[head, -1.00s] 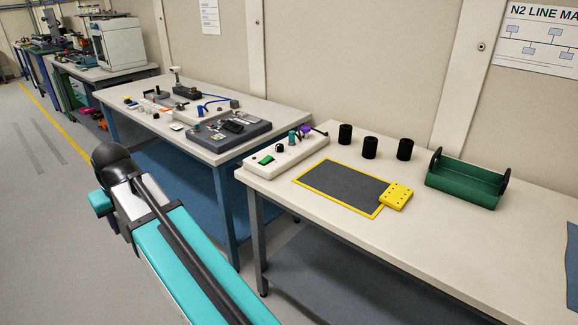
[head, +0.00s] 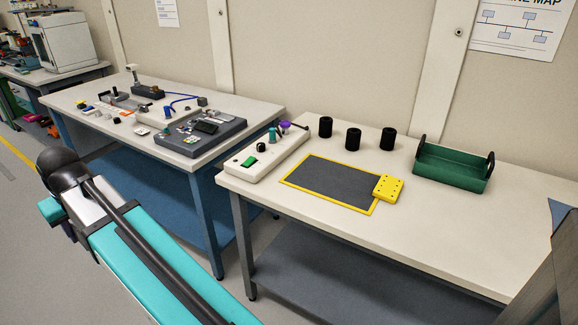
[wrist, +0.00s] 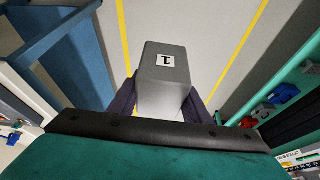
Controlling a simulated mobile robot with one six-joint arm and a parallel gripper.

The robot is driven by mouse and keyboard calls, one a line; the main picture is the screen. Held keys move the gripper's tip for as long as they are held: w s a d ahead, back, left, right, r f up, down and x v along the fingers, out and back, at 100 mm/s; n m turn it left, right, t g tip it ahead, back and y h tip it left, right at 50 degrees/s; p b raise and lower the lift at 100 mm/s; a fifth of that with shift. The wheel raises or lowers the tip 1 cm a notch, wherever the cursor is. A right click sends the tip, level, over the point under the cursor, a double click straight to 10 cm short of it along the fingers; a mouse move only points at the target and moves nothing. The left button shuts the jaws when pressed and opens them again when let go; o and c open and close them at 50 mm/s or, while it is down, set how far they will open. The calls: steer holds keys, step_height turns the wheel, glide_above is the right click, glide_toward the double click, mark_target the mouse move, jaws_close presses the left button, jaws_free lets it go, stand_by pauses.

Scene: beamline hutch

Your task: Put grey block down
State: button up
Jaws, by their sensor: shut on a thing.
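In the wrist view a grey block (wrist: 164,88) with a white label marked "1" sits between the two dark fingers of my gripper (wrist: 160,103). My gripper is shut on it, and the floor with yellow lines shows beyond the block. In the head view my arm reaches over the lower left, but the fingers and the block are out of sight there.
The near bench (head: 455,232) carries a yellow-edged dark mat (head: 325,183), a yellow block (head: 389,188), a green tray (head: 450,170), black cylinders (head: 353,139) and a white control box (head: 262,157). Its front right is bare. A cluttered bench (head: 75,97) stands left.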

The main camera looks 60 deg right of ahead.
steer(key=shift+a, duration=0.3)
